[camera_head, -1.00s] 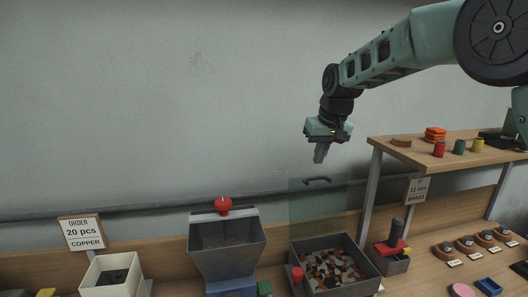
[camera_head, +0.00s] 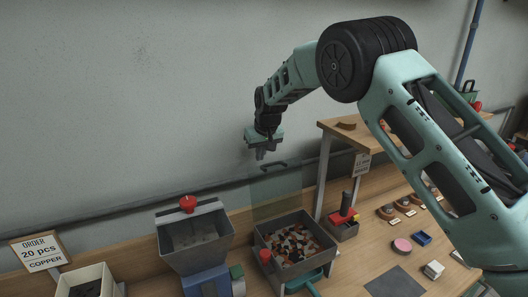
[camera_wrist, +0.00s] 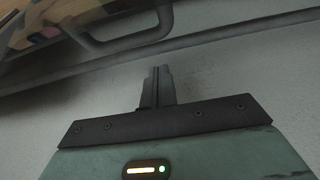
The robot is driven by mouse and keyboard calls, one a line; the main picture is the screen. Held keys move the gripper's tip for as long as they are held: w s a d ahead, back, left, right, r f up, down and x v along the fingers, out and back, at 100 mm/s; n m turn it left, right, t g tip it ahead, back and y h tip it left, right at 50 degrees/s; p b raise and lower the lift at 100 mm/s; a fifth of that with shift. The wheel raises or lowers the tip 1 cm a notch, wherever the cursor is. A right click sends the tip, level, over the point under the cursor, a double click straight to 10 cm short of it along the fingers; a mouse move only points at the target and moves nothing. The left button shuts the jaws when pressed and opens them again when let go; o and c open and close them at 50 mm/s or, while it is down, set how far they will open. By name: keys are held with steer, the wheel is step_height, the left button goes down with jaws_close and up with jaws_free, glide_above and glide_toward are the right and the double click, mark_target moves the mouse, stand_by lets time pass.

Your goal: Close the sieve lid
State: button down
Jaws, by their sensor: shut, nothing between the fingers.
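The sieve is a dark square box (camera_head: 262,243) full of mixed brown, grey and white pieces, on the bench. Its see-through lid (camera_head: 277,197) stands upright at the back of the box, open. A dark bar handle (camera_head: 275,165) is at the lid's top edge; it also appears near the top of the wrist view (camera_wrist: 125,43). My gripper (camera_head: 261,155) is shut and empty, pointing down close to the handle, slightly left of it in the head view. The shut fingers (camera_wrist: 157,85) show in the wrist view apart from the handle.
A grey hopper (camera_head: 195,243) with a red knob stands left of the sieve. A white bin (camera_head: 88,281) and an order sign (camera_head: 40,252) are further left. A wooden shelf (camera_head: 345,128) and a red-and-black device (camera_head: 343,218) are to the right. A rail runs along the wall behind.

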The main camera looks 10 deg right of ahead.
steer(key=shift+s+d+p, duration=0.15)
steer(key=shift+s+p, duration=0.2)
steer(key=shift+s, duration=0.45)
steer(key=shift+s+d+p, duration=0.1)
steer(key=shift+s+p, duration=0.2)
steer(key=shift+s, duration=0.45)
steer(key=shift+b, duration=0.35)
